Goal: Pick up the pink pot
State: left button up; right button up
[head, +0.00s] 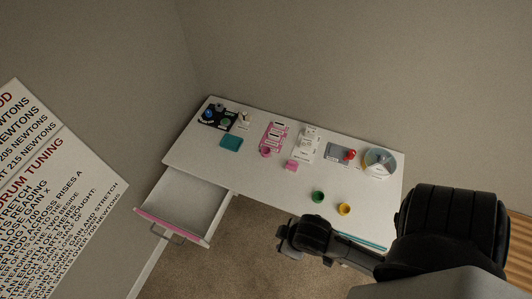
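A small round pink pot (265,152) stands on the white desk (257,181), just below a pink panel. A squarer pink object (291,165) sits a little to its right. A green pot (318,196) and a yellow pot (344,209) stand nearer the front edge. My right arm comes in from the right; its dark end (303,237) is in front of the desk, well apart from the pink pot. I cannot make out fingers there or whether they are open or shut. My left gripper is not in view.
A pink-fronted drawer (193,206) stands open at the desk's left front. A teal block (231,144), a black panel (217,115), a pink panel (274,135), a grey panel with a red knob (345,154) and a round dish (379,162) occupy the desk. Walls close the back.

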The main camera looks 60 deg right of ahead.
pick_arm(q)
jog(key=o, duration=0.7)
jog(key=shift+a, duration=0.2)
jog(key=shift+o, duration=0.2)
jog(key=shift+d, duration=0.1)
